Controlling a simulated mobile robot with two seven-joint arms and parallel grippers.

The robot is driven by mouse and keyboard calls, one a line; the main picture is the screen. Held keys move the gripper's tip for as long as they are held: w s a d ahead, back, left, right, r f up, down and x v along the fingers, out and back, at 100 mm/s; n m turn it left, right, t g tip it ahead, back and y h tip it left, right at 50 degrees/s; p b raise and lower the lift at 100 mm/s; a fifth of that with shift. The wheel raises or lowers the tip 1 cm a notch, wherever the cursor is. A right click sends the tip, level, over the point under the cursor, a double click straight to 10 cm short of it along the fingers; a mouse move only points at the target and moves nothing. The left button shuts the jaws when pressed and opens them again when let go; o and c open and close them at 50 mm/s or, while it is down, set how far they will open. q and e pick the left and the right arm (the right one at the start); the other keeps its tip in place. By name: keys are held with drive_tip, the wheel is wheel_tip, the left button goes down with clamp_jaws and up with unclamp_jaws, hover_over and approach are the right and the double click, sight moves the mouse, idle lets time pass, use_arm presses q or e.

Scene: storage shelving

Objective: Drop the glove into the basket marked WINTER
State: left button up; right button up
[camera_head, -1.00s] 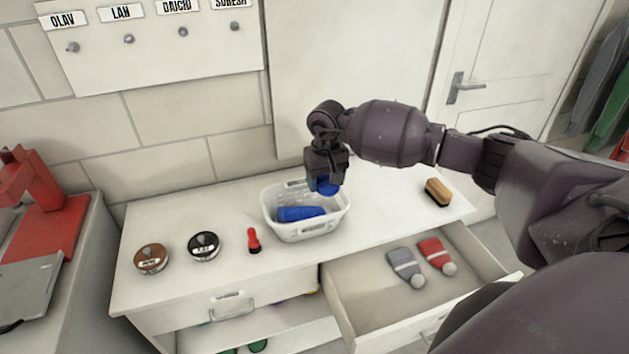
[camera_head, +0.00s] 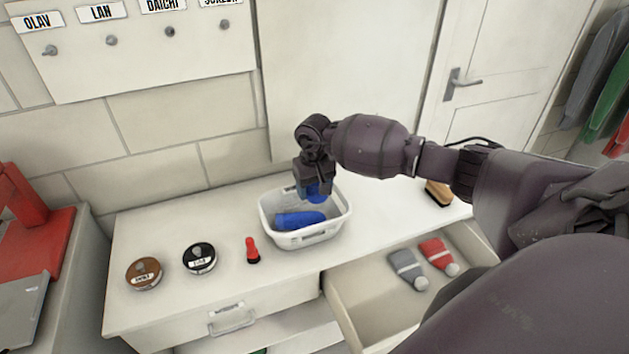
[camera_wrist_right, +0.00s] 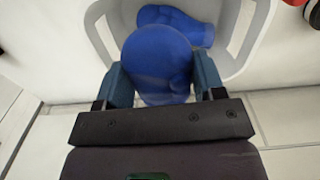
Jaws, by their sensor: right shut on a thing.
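My right gripper (camera_head: 316,190) is shut on a blue glove (camera_wrist_right: 157,62), held over the back part of a white basket. The held glove shows only in small part in the head view (camera_head: 319,196). The white basket (camera_head: 304,239) stands on the cabinet top; the marking on its front is too small to read. Another blue glove-like item (camera_head: 300,219) lies inside it, and it also shows in the right wrist view (camera_wrist_right: 190,26). My left gripper is not in view.
A red-topped bottle (camera_head: 252,250), a black tin (camera_head: 199,258) and a brown tin (camera_head: 144,273) stand left of the basket. A brush (camera_head: 438,192) lies to the right. An open drawer holds a grey item (camera_head: 407,268) and a red item (camera_head: 437,255).

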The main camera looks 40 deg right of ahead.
sight(315, 186)
drive_tip(key=shift+f, duration=0.45)
drive_tip(key=o, duration=1.1)
wheel_tip(315, 186, up, 11)
drive_tip(key=shift+f+b, duration=0.1)
drive_tip(key=shift+b, duration=0.85)
